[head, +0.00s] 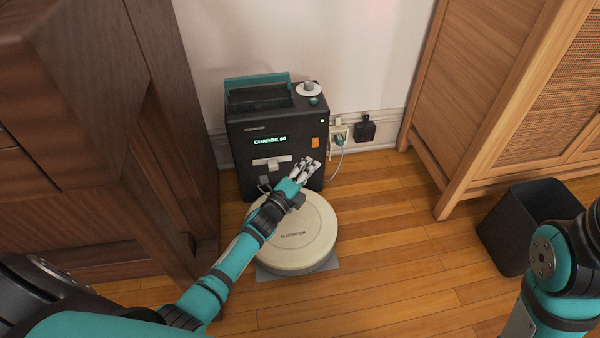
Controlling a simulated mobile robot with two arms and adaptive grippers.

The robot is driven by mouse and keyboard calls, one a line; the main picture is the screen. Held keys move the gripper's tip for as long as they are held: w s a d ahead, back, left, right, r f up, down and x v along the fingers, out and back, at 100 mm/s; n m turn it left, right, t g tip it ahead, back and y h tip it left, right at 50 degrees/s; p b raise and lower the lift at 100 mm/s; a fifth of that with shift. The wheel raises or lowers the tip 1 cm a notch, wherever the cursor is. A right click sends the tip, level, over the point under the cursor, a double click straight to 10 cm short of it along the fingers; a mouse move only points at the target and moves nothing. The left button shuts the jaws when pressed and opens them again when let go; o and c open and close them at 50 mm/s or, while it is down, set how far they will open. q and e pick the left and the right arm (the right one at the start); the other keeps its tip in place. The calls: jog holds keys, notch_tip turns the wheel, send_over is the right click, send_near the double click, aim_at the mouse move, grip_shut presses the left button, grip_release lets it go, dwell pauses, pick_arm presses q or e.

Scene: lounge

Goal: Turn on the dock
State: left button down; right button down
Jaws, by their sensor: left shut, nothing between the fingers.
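The dock (240,150) is a dark upright unit against the wall. Its display (269,140) is lit and appears to read "CHARGE" with a number. A small green light (322,121) glows at its upper right, above an orange switch (315,142). A pale bar (265,163) sits lower on the front. A round cream robot vacuum (290,240) lies on a grey pad at the dock's foot. My left gripper (311,166) is shut and empty, above the vacuum and below the orange switch; contact with the dock cannot be told. My right gripper is outside the view.
A wall outlet (338,134) with a plugged cord and a black plug (365,128) are right of the dock. A dark wooden cabinet (60,130) stands left, a lighter one (490,90) right. A black bin (530,225) stands at right. Floor between is clear.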

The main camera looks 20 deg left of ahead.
pick_arm(q)
jog(key=v, duration=0.1)
jog(key=p+v, duration=0.1)
jog(key=v, duration=0.3)
jog(key=shift+r+p, duration=0.35)
jog(key=shift+p, duration=0.05)
